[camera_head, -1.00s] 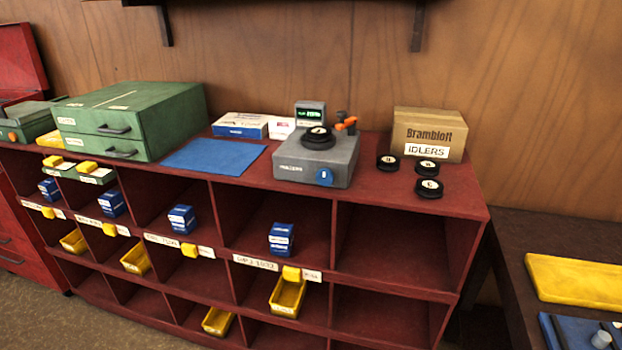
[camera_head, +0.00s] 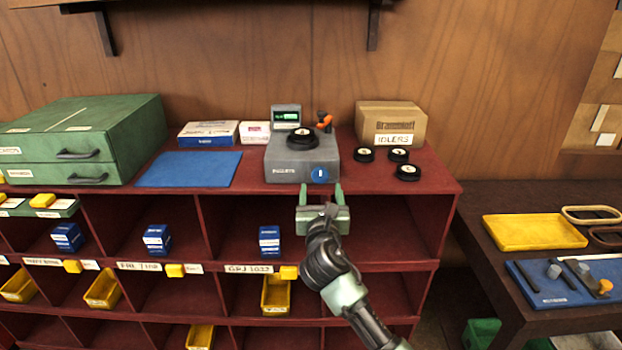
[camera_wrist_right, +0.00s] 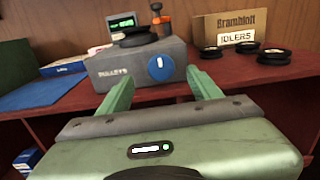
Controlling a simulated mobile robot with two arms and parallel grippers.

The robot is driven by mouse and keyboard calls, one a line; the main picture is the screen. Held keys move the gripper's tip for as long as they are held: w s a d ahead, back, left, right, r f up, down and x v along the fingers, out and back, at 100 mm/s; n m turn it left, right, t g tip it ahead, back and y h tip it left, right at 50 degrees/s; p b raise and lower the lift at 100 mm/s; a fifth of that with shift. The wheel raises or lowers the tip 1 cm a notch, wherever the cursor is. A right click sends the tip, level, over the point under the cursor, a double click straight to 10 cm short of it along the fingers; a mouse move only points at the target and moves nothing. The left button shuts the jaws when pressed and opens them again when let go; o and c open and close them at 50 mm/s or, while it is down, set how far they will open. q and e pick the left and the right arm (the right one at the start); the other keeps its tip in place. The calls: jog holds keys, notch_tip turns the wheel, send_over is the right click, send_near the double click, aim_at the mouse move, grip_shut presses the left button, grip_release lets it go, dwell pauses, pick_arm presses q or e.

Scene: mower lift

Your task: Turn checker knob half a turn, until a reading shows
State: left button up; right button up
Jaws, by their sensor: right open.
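The grey checker (camera_head: 290,168) stands on top of the red shelf unit, with a black pulley (camera_head: 302,139) on it and a small display with green text (camera_head: 287,115) behind. Its round blue knob (camera_head: 320,174) is on the front face at the right, and its white mark looks about upright in the right wrist view (camera_wrist_right: 160,67). My right gripper (camera_head: 324,188) is open and empty, in front of and below the knob. In the right wrist view its green fingers (camera_wrist_right: 162,88) point toward the checker, with the knob beyond them, apart from it. My left gripper is not in view.
Several loose black pulleys (camera_head: 407,172) lie right of the checker, before a cardboard IDLERS box (camera_head: 389,125). A blue mat (camera_head: 188,169) and a green drawer cabinet (camera_head: 80,140) are to the left. The shelf's front edge lies below the checker. A dark table (camera_head: 575,206) stands at right.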

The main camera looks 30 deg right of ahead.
aim_at(320, 175)
jog(key=p+x, duration=0.1)
jog(key=x, duration=0.4)
jog(key=shift+w+d+f, duration=0.1)
jog(key=shift+w+d, duration=0.1)
jog(key=shift+w, duration=0.1)
jog(key=shift+w+d, duration=0.1)
jog(key=shift+w, duration=0.25)
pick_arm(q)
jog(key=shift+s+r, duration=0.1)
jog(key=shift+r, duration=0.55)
pick_arm(e)
jog(key=shift+w+d, duration=0.25)
jog(key=shift+f, duration=0.1)
jog(key=c, duration=1.3)
jog(key=shift+c, duration=0.2)
